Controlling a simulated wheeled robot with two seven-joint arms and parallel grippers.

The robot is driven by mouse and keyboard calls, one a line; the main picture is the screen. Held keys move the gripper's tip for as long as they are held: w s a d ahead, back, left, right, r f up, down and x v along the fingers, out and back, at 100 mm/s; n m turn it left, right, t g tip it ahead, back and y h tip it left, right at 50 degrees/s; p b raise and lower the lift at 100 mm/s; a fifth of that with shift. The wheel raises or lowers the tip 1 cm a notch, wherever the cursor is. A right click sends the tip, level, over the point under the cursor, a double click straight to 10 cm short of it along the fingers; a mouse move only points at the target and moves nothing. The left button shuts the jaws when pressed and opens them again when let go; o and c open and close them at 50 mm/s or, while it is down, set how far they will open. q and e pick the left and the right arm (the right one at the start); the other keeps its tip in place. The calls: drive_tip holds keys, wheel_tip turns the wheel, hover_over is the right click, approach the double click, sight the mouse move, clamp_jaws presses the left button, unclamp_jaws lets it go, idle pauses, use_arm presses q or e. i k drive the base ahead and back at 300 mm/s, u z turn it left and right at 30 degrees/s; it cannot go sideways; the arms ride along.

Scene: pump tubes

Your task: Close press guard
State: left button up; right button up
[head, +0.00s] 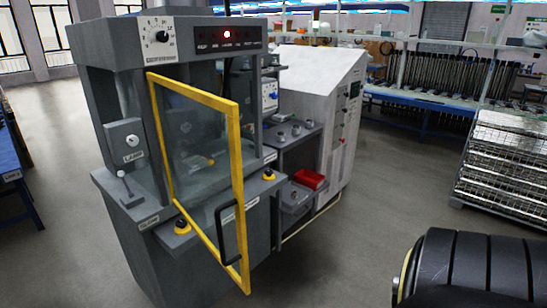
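The press (87,60) is a tall grey machine left of centre with a dial and a lit red lamp on top. Its guard (241,180) is a clear panel in a yellow frame with a black handle (228,230) at its lower free edge. The guard is hinged at its left side and stands swung open, out from the press front. Neither of my grippers is in the view.
A black rounded part (470,268), seemingly mine, fills the lower right corner. A white cabinet (318,80) and a shelf with a red tray (309,179) stand right of the press. Stacked wire crates (505,165) are at the right. Open floor (375,215) lies between.

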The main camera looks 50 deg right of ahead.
sight(230, 108)
drive_tip(key=z, duration=1.1)
drive_tip(key=i, duration=1)
